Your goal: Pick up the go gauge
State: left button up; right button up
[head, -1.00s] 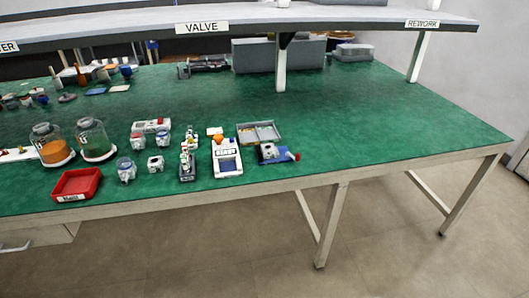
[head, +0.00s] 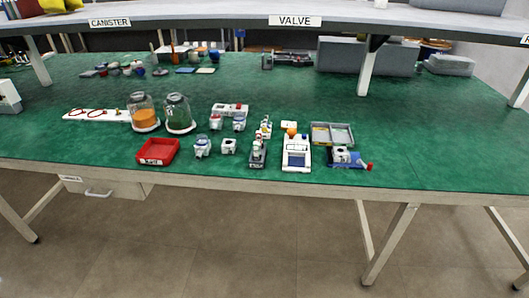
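I cannot tell for sure which small item is the go gauge; the parts are too small to read at this distance. A white strip (head: 84,115) with red rings lies on the left of the green table. A white device with a blue panel (head: 296,154) stands near the front edge, beside a small dark stand (head: 258,155). To its right a grey divided tray (head: 331,134) lies behind a blue fixture with a red knob (head: 348,160). Neither of my grippers shows in the head view.
A red tray (head: 157,152) sits near the front edge. Two glass jars (head: 143,112) (head: 178,113), several small pump parts (head: 202,147) and a drawer (head: 104,189) are nearby. A shelf (head: 230,17) on posts overhangs the back. The table's right front is clear.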

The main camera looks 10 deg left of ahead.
aim_at(256, 144)
jog(key=i+j, duration=0.15)
jog(key=j, duration=0.25)
jog(key=i+j+z, duration=0.1)
jog(key=j, duration=0.3)
jog(key=i+j, duration=0.15)
jog(key=j, duration=0.3)
jog(key=i+j, duration=0.15)
jog(key=j, duration=0.25)
jog(key=z, duration=0.05)
